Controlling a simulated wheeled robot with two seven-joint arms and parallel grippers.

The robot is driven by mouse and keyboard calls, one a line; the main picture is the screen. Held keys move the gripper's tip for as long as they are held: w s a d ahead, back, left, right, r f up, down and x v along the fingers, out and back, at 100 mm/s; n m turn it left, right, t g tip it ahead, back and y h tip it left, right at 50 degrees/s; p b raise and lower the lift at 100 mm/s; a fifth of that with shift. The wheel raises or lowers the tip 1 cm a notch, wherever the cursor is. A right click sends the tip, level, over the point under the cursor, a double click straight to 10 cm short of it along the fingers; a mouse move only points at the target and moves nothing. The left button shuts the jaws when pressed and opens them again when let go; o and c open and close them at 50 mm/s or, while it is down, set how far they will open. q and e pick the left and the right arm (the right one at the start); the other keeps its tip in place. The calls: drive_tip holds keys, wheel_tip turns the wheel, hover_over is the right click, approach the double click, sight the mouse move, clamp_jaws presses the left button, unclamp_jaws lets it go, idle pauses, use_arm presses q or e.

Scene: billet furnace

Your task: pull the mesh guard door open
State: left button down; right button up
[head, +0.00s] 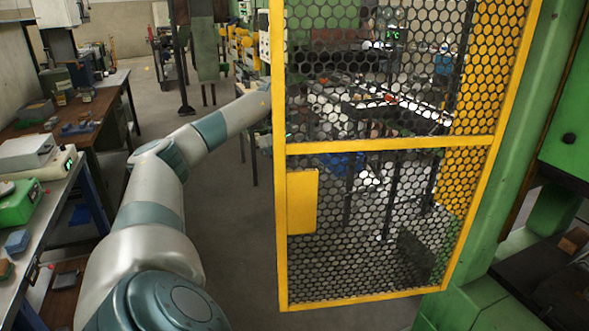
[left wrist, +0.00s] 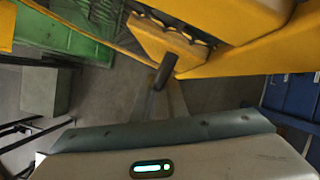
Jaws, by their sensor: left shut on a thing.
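The mesh guard door (head: 392,146) has a yellow frame with dark hexagonal mesh and stands upright across the middle and right of the head view. Its right edge is beside a green machine column, and a yellow plate (head: 302,201) sits low on its left side. My left arm reaches to the door's upper left edge, where the door hides my gripper. In the left wrist view, my left gripper (left wrist: 160,94) is shut on a dark bar handle (left wrist: 163,72), which adjoins the door's yellow frame (left wrist: 240,62). My right gripper is in neither view.
A workbench (head: 122,77) and a nearer bench with a green box (head: 20,203) line the left side. A green press (head: 567,130) stands at the right. Bare grey floor (head: 222,215) lies between the left benches and the door.

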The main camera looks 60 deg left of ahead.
use_arm(q)
drive_tip(key=shift+d, duration=0.15)
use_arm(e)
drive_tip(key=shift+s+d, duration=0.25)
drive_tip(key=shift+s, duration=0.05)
use_arm(q)
drive_tip(key=c, duration=2)
unclamp_jaws()
drive_tip(key=shift+o, duration=1.2)
drive_tip(key=shift+w, duration=0.15)
drive_tip(key=shift+r, duration=0.15)
